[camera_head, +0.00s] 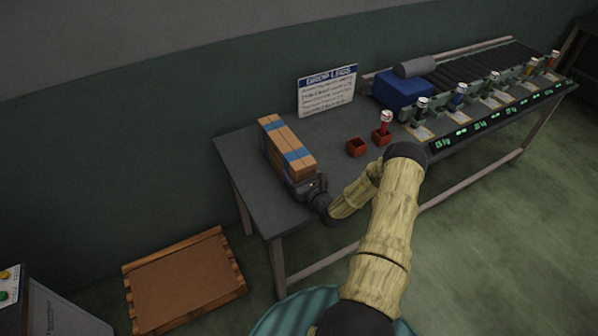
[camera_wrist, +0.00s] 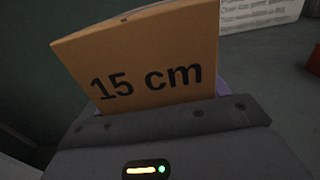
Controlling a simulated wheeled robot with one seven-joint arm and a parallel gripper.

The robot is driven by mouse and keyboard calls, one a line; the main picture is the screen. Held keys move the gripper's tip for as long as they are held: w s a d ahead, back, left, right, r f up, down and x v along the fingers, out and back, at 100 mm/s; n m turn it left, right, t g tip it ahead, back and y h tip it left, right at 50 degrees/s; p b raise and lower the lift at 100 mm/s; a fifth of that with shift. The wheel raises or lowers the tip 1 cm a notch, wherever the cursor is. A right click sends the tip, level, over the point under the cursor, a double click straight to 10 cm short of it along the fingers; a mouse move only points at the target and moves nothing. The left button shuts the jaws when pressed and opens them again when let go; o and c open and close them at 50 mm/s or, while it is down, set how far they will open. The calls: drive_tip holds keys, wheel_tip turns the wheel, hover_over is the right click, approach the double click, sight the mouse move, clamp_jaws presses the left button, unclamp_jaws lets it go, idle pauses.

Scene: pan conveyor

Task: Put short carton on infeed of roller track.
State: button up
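A brown carton with blue bands (camera_head: 287,142) is at the left end of the grey table; I cannot tell whether it is one carton or two side by side. In the wrist view a brown carton face marked "15 cm" (camera_wrist: 152,62) stands tilted directly in front of my gripper. My gripper (camera_head: 303,186) is at the carton's near end. Its fingers are mostly hidden, with only a purple edge beside the carton, so its grip is unclear. The roller track (camera_head: 480,64) with dark rollers runs along the right part of the table. A blue block (camera_head: 402,90) is at its near left end.
A white sign (camera_head: 327,92) stands at the back. Several coloured levers line the track's front. A wooden pallet (camera_head: 185,275) lies on the floor at left.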

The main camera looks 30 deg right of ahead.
drive_tip(key=o, duration=0.4)
drive_tip(key=shift+c, duration=0.2)
drive_tip(key=shift+r, duration=0.1)
drive_tip(key=s+b, duration=0.1)
drive_tip(key=s, duration=1.1)
drive_tip(key=shift+d+b, duration=0.2)
drive_tip(key=shift+b, duration=0.15)
